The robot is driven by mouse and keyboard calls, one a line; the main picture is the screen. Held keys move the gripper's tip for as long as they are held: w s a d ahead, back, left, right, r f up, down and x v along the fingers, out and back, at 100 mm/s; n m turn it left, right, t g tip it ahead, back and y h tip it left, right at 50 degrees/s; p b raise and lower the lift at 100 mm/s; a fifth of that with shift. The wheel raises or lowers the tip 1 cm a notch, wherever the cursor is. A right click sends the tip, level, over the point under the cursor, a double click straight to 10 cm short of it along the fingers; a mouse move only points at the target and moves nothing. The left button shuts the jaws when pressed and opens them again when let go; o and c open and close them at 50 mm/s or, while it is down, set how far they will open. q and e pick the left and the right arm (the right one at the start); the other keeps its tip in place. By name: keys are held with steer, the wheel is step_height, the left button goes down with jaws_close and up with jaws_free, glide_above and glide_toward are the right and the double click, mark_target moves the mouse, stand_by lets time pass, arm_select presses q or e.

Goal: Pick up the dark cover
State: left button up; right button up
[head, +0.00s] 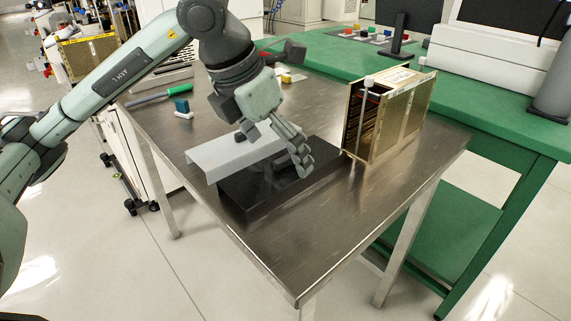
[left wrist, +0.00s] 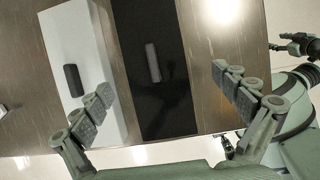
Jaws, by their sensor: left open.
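The dark cover (head: 262,203) is a black, flat, box-like piece lying on the steel table, partly hidden under my left gripper in the head view. In the left wrist view the dark cover (left wrist: 168,105) fills the middle, with a small grey handle (left wrist: 153,62) on its top. My left gripper (head: 275,150) is open above it, pointing down. In the left wrist view its fingers (left wrist: 165,100) are spread wide, one over the pale cover and one past the dark cover's right side. Nothing is between them at the fingertips.
A pale grey cover (head: 225,155) with a dark handle (left wrist: 73,80) lies close along the dark cover's left side. A brass-coloured card rack (head: 405,118) stands at the table's right. A green-handled tool (head: 150,98) and a blue block (head: 181,104) lie at the left back. The front table area is clear.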

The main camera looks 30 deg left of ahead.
mark_target(281, 159)
arm_select(q)
steer(key=x, duration=0.4)
steer(key=shift+w+a+f, duration=0.25)
steer(key=shift+w, duration=0.1)
steer(key=c, duration=1.3)
